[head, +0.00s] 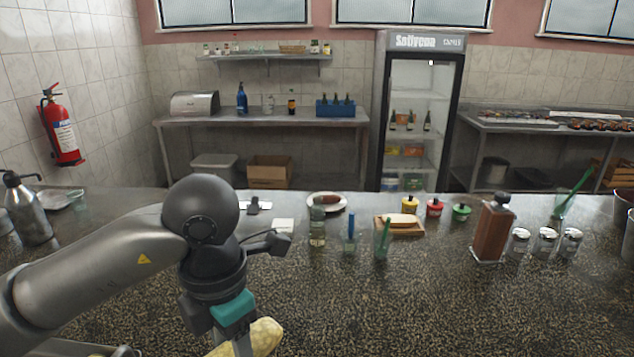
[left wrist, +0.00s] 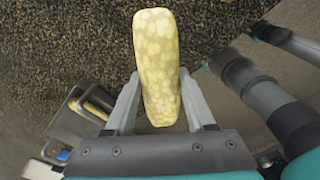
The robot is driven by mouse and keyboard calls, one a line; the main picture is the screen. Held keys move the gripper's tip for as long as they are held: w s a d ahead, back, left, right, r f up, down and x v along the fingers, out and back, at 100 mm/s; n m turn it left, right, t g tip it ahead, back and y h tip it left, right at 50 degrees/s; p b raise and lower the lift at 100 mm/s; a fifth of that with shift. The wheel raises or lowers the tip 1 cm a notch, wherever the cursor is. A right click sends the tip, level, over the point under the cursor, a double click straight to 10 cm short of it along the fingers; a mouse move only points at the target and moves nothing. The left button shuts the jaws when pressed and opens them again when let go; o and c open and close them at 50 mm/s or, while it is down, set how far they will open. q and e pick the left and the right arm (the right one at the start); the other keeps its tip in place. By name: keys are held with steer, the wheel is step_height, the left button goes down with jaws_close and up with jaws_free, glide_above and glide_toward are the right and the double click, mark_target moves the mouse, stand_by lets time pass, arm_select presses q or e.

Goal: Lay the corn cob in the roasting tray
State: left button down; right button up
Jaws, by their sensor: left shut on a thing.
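The corn cob (head: 262,338) is pale yellow and shows at the bottom edge of the head view, partly cut off. My left gripper (head: 240,346) is shut on it, above the near part of the counter. In the left wrist view the cob (left wrist: 157,50) points away between the two grey fingers of the gripper (left wrist: 160,95), which press its sides near the close end. I cannot make out the roasting tray for certain in either view. My right gripper's fingers do not show.
Dark-rimmed containers (left wrist: 75,118) lie at the lower left of the left wrist view; I cannot tell what they are. On the speckled counter (head: 430,310) stand jars (head: 317,228), a wooden board (head: 398,229), a brown bottle (head: 492,232) and shakers (head: 545,242). The counter's near middle is bare.

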arm_select(q)
steer(key=m, duration=0.1)
steer(key=f+m, duration=0.1)
steer(key=m, duration=0.1)
steer(key=a+m+b, duration=0.1)
steer(key=m, duration=0.1)
steer(key=shift+f, duration=0.25)
steer(key=m, duration=0.2)
steer(key=shift+a+f+m+b, duration=0.15)
steer(key=shift+f+m+b, duration=0.25)
steer(key=a+f+m+b, duration=0.3)
steer(key=f+m+b, duration=0.1)
steer(key=m, duration=1.5)
steer(key=shift+s+f+m+b, duration=0.25)
steer(key=shift+f+m+b, duration=0.15)
steer(key=shift+f, duration=0.2)
